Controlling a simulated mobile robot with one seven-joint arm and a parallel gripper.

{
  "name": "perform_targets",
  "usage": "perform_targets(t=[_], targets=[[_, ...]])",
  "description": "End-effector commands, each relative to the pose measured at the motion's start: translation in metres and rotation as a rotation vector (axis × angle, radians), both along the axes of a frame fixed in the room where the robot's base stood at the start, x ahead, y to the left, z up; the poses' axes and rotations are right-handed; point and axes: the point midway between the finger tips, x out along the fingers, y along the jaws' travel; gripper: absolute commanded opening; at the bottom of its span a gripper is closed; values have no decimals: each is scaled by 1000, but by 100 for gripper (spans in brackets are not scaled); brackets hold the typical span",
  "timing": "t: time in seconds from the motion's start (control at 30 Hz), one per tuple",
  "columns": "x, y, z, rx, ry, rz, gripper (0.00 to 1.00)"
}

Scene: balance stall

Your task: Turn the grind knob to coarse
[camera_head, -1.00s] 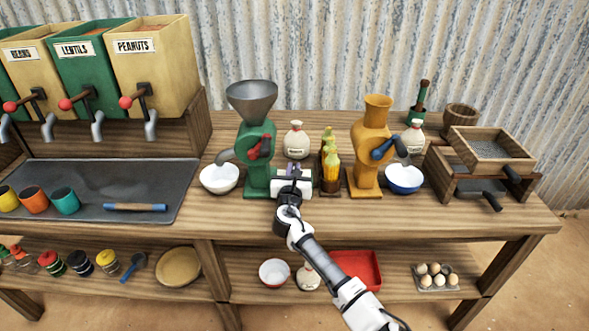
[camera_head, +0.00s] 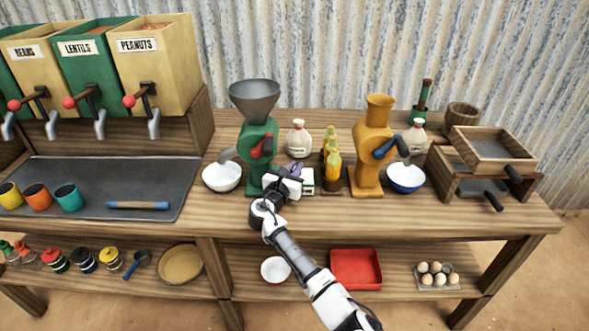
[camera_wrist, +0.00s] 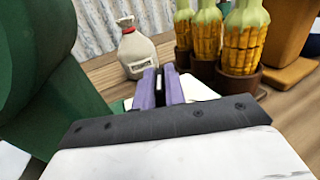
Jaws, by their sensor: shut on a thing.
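The green grinder (camera_head: 258,150) has a grey hopper and a red-handled crank, and stands on the counter. It also fills the left of the wrist view (camera_wrist: 50,90). My gripper (camera_head: 292,170) is low at the grinder's right side. In the wrist view its purple fingers (camera_wrist: 161,88) are shut on a thin dark piece with a light line, which I take for the grind knob (camera_wrist: 168,76). Most of the knob and any coarse marking are hidden by the gripper. A small white and green block (camera_head: 307,178) shows just behind the fingers.
A white bowl (camera_head: 222,176) stands left of the grinder. A cloth sack (camera_head: 299,140) and corn cobs (camera_head: 332,160) in cups are close behind and right of my gripper. An orange grinder (camera_head: 371,150) and a blue bowl (camera_head: 405,178) stand farther right. The front counter strip is clear.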

Motion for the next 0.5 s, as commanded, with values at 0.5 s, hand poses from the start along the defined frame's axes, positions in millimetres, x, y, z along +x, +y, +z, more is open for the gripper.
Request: perform_targets(t=[0.5], targets=[[0, 0, 0, 0, 0, 1, 34]])
